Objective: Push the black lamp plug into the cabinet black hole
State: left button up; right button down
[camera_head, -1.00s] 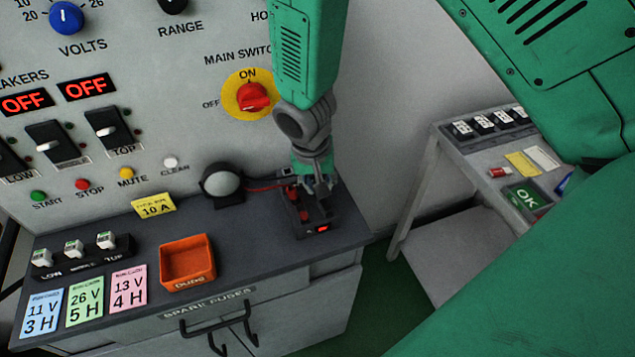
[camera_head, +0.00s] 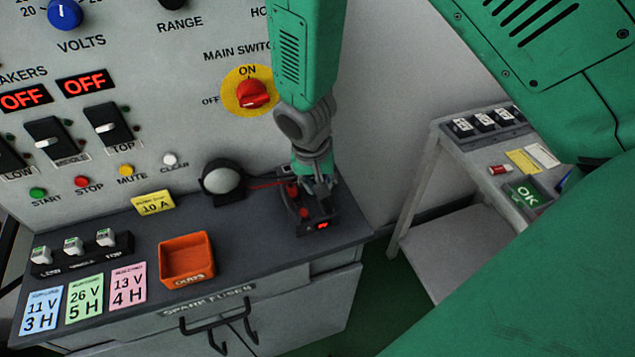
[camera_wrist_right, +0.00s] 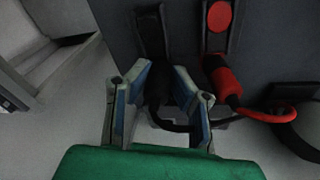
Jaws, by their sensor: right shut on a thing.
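My right gripper (camera_head: 320,184) reaches down over the small dark meter box (camera_head: 317,222) at the right end of the cabinet top. In the right wrist view, my right gripper (camera_wrist_right: 165,82) is shut on the black lamp plug (camera_wrist_right: 155,88), whose black lead bends away below it. A black strip (camera_wrist_right: 150,30) lies just beyond the plug's tip; I cannot tell whether the tip is inside a hole. The red plug (camera_wrist_right: 227,82) lies beside it, in line with a strip bearing a red disc (camera_wrist_right: 219,17). My left gripper is out of view.
The round lamp (camera_head: 223,181) stands left of the box, joined by a red lead. An orange bin (camera_head: 187,259), coloured cards and a fuse holder occupy the cabinet top's left. A side table (camera_head: 455,235) stands at right, with floor between.

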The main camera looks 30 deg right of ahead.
jog(key=shift+f, duration=0.35)
jog(key=c, duration=1)
grip_release()
jog(key=shift+o, duration=0.2)
jog(key=shift+r+p, duration=2.45)
jog(key=shift+r, duration=0.4)
jog(key=shift+f, duration=0.1)
